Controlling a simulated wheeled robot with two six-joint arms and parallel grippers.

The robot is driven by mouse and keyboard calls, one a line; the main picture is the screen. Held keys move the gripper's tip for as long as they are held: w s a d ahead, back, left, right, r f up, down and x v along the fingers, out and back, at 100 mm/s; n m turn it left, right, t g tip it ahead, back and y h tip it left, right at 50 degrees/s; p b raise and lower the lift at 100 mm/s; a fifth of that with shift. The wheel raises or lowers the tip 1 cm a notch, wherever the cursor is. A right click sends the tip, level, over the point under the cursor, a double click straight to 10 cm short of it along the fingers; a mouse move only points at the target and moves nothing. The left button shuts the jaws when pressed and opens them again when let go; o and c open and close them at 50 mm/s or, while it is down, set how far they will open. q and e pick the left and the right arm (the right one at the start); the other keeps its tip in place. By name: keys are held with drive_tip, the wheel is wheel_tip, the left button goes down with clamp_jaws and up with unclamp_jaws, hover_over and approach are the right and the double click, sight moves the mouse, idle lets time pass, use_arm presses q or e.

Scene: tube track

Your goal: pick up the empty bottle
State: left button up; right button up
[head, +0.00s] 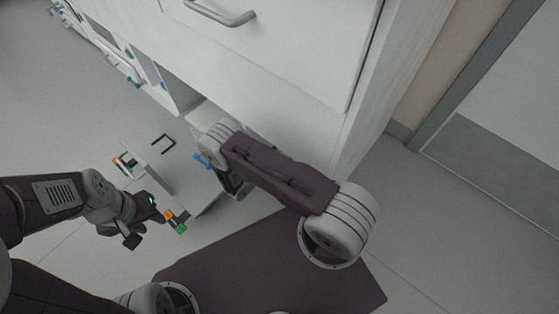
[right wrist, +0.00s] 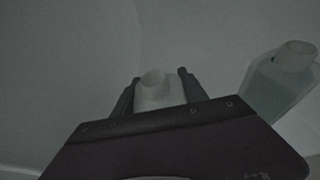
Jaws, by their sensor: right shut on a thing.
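In the right wrist view, a small pale bottle (right wrist: 158,92) with a round neck stands between the two dark fingers of my right gripper (right wrist: 159,88). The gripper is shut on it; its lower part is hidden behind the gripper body. A second translucent, grey-green bottle (right wrist: 280,82) with a pale neck is to the right, apart from the gripper. The dim picture does not show clearly what either holds. In the head view, my right arm reaches down by the cabinet and hides both bottles. My left gripper (head: 146,222) is open, with nothing seen between its fingers.
A white cabinet (head: 275,75) with a drawer handle (head: 220,14) stands ahead. Below it, a pale open drawer or panel (head: 190,175) has a dark handle (head: 163,144). Small orange and green pieces (head: 176,221) show near my left gripper. Floor at right (head: 430,230) is clear.

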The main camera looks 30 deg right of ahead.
drive_tip(key=shift+s+a+r+p, duration=0.1)
drive_tip(key=shift+a+r+p, duration=0.05)
drive_tip(key=shift+r+p, duration=0.9)
drive_tip(key=shift+a+r+p, duration=0.15)
drive_tip(key=shift+r+p, duration=0.8)
drive_tip(key=shift+p, duration=0.1)
drive_tip(key=s+a+p, duration=0.1)
drive_tip(key=s+a, duration=0.2)
drive_tip(key=a, duration=0.5)
drive_tip(key=s+a+p, duration=0.2)
drive_tip(key=s+a, duration=0.1)
drive_tip(key=a, duration=0.5)
drive_tip(key=shift+s+f, duration=0.25)
drive_tip(key=shift+s, duration=0.1)
